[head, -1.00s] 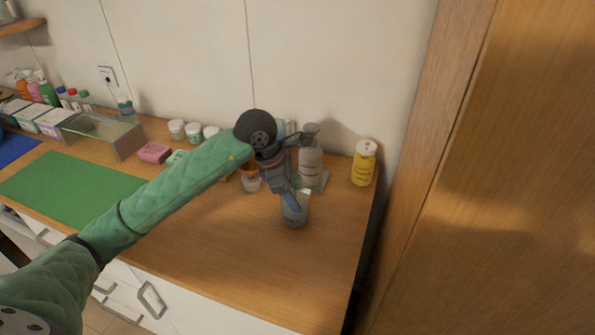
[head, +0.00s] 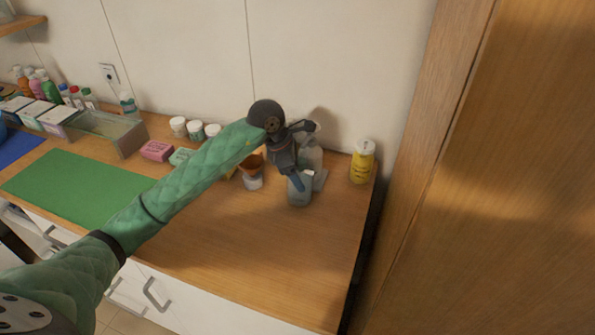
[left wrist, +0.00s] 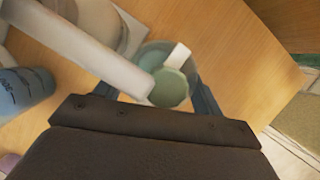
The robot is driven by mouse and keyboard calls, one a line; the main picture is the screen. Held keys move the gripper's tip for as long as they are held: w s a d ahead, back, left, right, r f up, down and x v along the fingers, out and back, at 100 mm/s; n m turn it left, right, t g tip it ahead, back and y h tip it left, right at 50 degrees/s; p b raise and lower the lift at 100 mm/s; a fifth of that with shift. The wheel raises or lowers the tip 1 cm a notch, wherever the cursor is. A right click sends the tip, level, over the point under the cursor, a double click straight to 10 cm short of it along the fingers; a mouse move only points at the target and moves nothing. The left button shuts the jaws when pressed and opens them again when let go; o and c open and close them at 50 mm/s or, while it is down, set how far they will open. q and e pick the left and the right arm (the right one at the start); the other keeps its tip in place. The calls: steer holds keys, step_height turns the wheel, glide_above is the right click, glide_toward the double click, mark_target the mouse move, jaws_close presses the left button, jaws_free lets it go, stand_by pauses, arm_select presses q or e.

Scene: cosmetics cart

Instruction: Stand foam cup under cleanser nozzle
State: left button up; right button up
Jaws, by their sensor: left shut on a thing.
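The foam cup (head: 299,194) is a clear, bluish cup near the right end of the wooden counter. My left gripper (head: 298,178) is shut on it, with a finger on either side. The cleanser bottle (head: 313,157), grey-white with a pump, stands just behind the cup, partly hidden by my gripper. In the left wrist view, the pale nozzle (left wrist: 95,55) reaches across to the rim of the cup (left wrist: 183,83), and greenish material shows inside the cup. I cannot tell whether the cup's base touches the counter. My right gripper is not in view.
A yellow bottle (head: 362,163) stands to the right, near the counter's edge. An orange-and-white container (head: 252,176) is left of the cup. A green mat (head: 75,188), soap bars and small jars lie further left. The front counter is clear.

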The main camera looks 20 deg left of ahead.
arm_select(q)
steer(key=shift+f, duration=0.25)
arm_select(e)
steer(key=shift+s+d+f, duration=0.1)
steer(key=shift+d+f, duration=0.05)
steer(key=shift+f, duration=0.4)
arm_select(q)
steer(key=shift+f, duration=0.1)
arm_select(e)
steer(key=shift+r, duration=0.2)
